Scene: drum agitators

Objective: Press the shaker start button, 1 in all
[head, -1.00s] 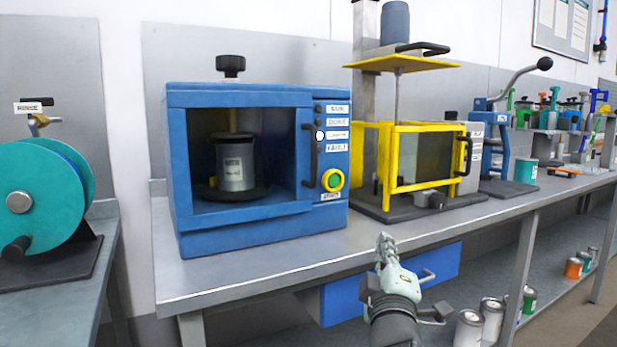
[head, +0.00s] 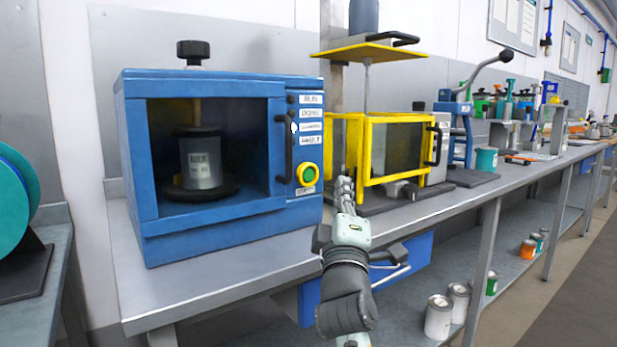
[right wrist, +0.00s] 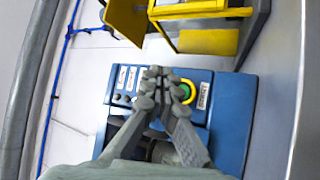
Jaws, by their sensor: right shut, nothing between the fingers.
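The blue shaker cabinet (head: 215,222) stands on the bench at the left of the head view, with a grey can (head: 201,163) clamped inside. Its green start button (head: 308,174) with a yellow ring is low on the right front panel. My right gripper (head: 343,186) is shut and empty, in front of the bench and to the right of the button in that view. In the right wrist view, the shut fingertips (right wrist: 156,73) appear beside the green button (right wrist: 183,91), partly covering its left edge; I cannot tell that they touch it. My left gripper is not in view.
A yellow-framed machine (head: 395,148) stands right of the shaker, and a blue lever press (head: 458,135) beyond it. A blue drawer (head: 418,255) hangs under the bench. Several cans (head: 438,316) stand on the lower shelf. A teal drum (head: 18,205) is at the far left.

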